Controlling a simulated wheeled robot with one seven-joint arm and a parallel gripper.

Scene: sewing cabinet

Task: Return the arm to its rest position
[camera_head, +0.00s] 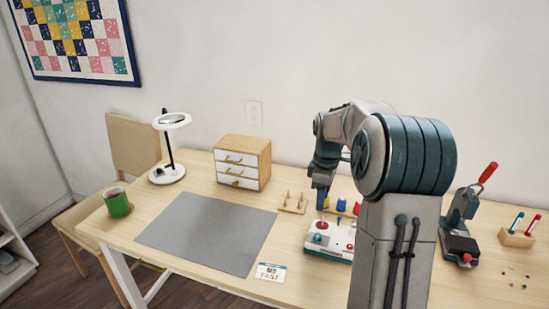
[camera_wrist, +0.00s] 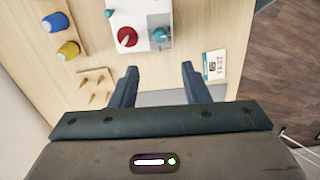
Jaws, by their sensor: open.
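My gripper (camera_wrist: 160,84) is open and empty in the wrist view, its two dark fingers spread above the wooden table. In the head view my gripper (camera_head: 322,198) points down over the table, near the pegged wooden rack and the white control box. My arm is bent and stands over the right half of the table. Nothing is held between the fingers. The arm hides part of the table behind it.
A white box with a red knob (camera_head: 330,241) stands close to my gripper. A peg rack (camera_head: 292,204), small drawer cabinet (camera_head: 242,162), lamp (camera_head: 170,122), green mug (camera_head: 117,204) and grey mat (camera_head: 208,233) are left. A lever press (camera_head: 460,230) stands right.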

